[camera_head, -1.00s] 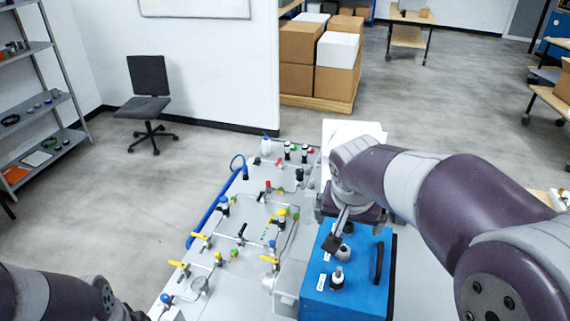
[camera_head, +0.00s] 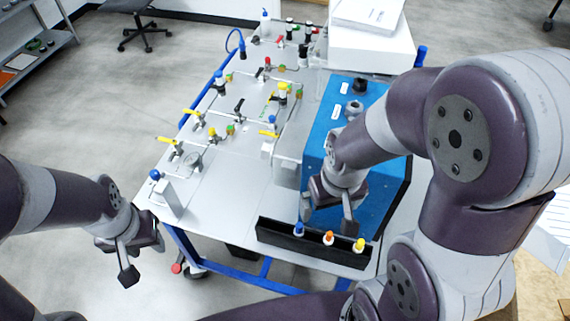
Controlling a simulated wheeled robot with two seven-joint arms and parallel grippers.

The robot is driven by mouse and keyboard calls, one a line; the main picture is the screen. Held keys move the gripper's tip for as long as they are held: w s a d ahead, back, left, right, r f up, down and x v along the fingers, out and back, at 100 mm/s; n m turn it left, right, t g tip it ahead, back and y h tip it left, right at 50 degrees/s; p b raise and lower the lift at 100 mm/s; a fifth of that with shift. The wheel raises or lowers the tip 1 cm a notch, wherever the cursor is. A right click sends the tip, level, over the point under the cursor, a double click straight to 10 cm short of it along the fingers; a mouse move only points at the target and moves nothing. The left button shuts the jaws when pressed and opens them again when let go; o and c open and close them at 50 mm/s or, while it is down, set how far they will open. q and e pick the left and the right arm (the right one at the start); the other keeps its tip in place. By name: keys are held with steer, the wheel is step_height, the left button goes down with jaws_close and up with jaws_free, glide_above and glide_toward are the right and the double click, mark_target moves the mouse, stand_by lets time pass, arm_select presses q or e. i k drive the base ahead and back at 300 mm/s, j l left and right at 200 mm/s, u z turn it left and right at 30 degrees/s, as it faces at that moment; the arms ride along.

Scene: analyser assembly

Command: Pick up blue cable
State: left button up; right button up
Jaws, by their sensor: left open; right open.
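A black tray (camera_head: 270,236) at the front edge of the table holds three white plugs with coloured parts. The blue plug (camera_head: 299,230) stands at the left of these, the orange plug (camera_head: 328,238) in the middle and the yellow plug (camera_head: 359,245) at the right. No cable length shows on the blue plug; the tray wall hides its lower part. My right gripper (camera_head: 327,217) is open and empty, pointing down just above and behind the tray, close to the blue and orange plugs. My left gripper (camera_head: 136,262) is open and empty, left of the table over the floor.
A blue analyser box (camera_head: 378,200) stands behind and right of my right gripper. The grey panel (camera_head: 225,175) carries valves, tubing and fittings. A white box (camera_head: 370,50) stands at the back. A blue table rail (camera_head: 267,270) runs below the tray.

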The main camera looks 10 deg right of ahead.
mark_target(298, 230)
steer(key=l+u, duration=0.4)
steer(key=k+l+u, duration=0.1)
steer(key=u, duration=0.3)
steer(key=k+l+u, duration=0.2)
steer(key=u, duration=0.2)
